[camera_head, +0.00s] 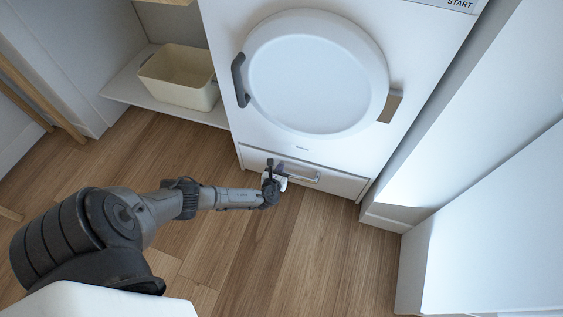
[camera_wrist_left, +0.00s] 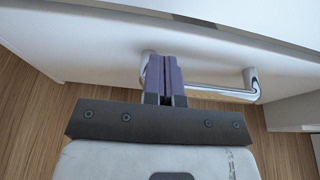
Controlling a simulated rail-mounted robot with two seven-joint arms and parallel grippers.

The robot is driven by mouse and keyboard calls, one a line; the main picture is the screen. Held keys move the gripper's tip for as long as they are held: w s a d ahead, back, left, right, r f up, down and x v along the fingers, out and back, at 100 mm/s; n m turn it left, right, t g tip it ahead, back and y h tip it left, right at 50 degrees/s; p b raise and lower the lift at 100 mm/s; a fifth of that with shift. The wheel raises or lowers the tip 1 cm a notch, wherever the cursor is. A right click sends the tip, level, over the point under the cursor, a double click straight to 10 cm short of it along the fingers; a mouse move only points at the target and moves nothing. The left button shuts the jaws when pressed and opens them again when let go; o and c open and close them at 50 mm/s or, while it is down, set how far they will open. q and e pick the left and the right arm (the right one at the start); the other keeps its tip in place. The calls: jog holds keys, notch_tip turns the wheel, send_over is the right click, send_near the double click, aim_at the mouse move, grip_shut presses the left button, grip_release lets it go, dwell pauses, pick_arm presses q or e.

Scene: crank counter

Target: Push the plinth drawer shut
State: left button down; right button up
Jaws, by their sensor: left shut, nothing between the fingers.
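The plinth drawer (camera_head: 340,185) is a white front panel low under the washing machine, with a metal bar handle (camera_head: 303,176). In the head view its front looks about level with the machine's front. My left gripper (camera_head: 279,168) is at the drawer front, by the left end of the handle. In the left wrist view the gripper (camera_wrist_left: 164,62) has its purple fingers closed together with nothing between them. Its fingertips are at or very near the drawer front (camera_wrist_left: 95,55), beside the left post of the handle (camera_wrist_left: 215,90). I cannot tell whether they touch. My right gripper is out of view.
The white machine has a round door (camera_head: 318,75) with a dark handle (camera_head: 239,80). A cream bin (camera_head: 178,95) stands on a low shelf (camera_head: 125,88) at left. White panels (camera_head: 490,220) stand at right. The wooden floor (camera_head: 310,255) before the drawer is clear apart from my arm.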

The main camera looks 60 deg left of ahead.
pick_arm(q)
jog(key=p+v, duration=0.5)
jog(key=v, duration=0.5)
jog(key=shift+s+d, duration=0.2)
jog(key=shift+d, duration=0.05)
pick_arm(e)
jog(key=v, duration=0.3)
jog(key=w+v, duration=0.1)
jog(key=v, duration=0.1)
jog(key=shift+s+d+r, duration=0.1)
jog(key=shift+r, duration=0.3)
pick_arm(q)
jog(key=shift+d, duration=0.1)
